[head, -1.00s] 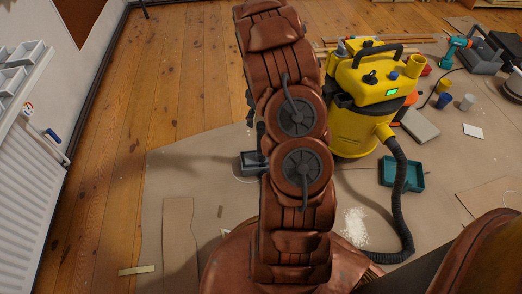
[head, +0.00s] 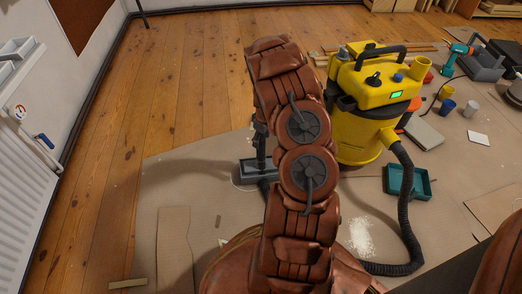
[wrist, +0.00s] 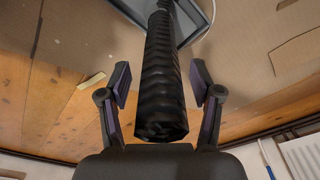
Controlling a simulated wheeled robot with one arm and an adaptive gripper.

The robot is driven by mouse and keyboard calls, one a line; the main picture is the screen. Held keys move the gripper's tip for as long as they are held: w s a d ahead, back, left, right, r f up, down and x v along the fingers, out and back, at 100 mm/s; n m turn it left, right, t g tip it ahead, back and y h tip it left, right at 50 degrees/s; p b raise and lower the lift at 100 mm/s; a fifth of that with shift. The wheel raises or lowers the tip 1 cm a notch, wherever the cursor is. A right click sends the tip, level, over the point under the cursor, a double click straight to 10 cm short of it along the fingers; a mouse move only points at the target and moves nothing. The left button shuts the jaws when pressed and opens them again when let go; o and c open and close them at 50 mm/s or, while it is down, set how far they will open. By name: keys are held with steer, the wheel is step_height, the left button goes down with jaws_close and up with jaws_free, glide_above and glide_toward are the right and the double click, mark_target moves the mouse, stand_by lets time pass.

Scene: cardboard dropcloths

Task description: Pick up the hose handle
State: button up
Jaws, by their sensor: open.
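The hose handle is a black ribbed grip (wrist: 160,80) that runs up the middle of the wrist view. In the head view its dark upright part (head: 261,140) shows just left of my arm, rising from a grey tray-like base (head: 252,170). That base also shows at the top of the wrist view (wrist: 188,32). My gripper (wrist: 161,82) is open, with one finger on each side of the ribbed grip. A gap shows on both sides. In the head view my arm hides the gripper.
A yellow vacuum (head: 365,105) stands right of my arm, its black hose (head: 408,205) curving down to the floor. A teal tray (head: 407,181) and white powder (head: 361,238) lie on the cardboard (head: 185,185). A white radiator (head: 25,185) is at the left wall.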

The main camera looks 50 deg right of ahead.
steer(key=f, duration=0.2)
steer(key=shift+w+f+b, duration=0.2)
steer(key=shift+f+b, duration=0.1)
steer(key=shift+b, duration=0.05)
jaws_close()
steer(key=shift+r, duration=0.2)
